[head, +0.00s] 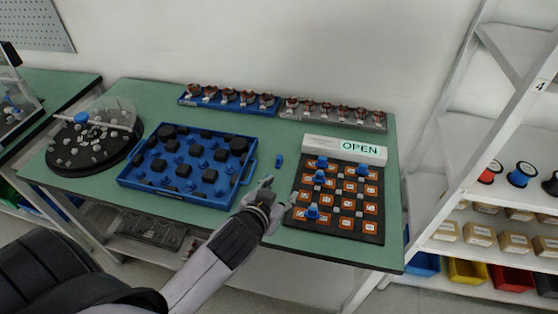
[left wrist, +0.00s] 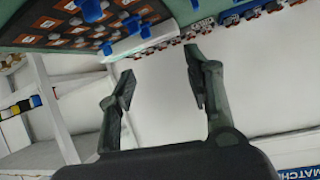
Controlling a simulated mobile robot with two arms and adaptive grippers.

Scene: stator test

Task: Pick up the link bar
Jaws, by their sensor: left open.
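I cannot tell for sure which thing is the link bar. A small blue part (head: 279,160) lies alone on the green table, between the blue tray and the dark board. A long pale bar (head: 112,125) lies over the round black disc (head: 75,158) at the left, with a blue part at one end. My left gripper (head: 279,192) is open above the table's front, between tray and board, nearer the front than the small blue part. In the left wrist view the open fingers (left wrist: 160,78) have nothing between them. My right gripper is not in view.
The blue tray (head: 125,178) holds black and blue parts. The dark board (head: 337,228) carries orange-framed squares and several blue pieces, with an OPEN sign (head: 359,146) behind. Racks of copper-coloured parts line the back. Shelves (head: 465,187) stand right.

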